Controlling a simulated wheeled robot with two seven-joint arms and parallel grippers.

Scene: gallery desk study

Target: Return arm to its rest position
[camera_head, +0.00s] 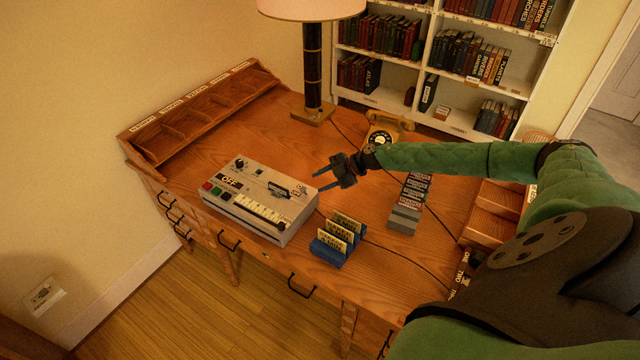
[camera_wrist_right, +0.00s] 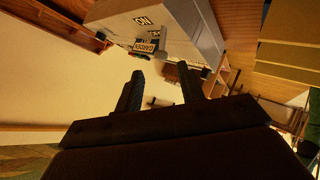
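My right arm (camera_head: 455,160), in a green sleeve, reaches in from the right in the head view. Its gripper (camera_head: 322,180) hangs above the desk (camera_head: 365,192), just beyond the right end of a grey device (camera_head: 255,200). The two fingers are apart with nothing between them. The right wrist view also shows the two spread fingers (camera_wrist_right: 160,92), with the grey device (camera_wrist_right: 170,28) above them in the picture. My left gripper is not in the head view.
Blue holders with yellow cards (camera_head: 338,238) stand near the desk's front edge. A card stack (camera_head: 405,215), a yellow telephone (camera_head: 388,126) and a lamp (camera_head: 313,70) stand around the arm. A wooden organizer (camera_head: 492,215) is at right, a sorter (camera_head: 200,110) at back left.

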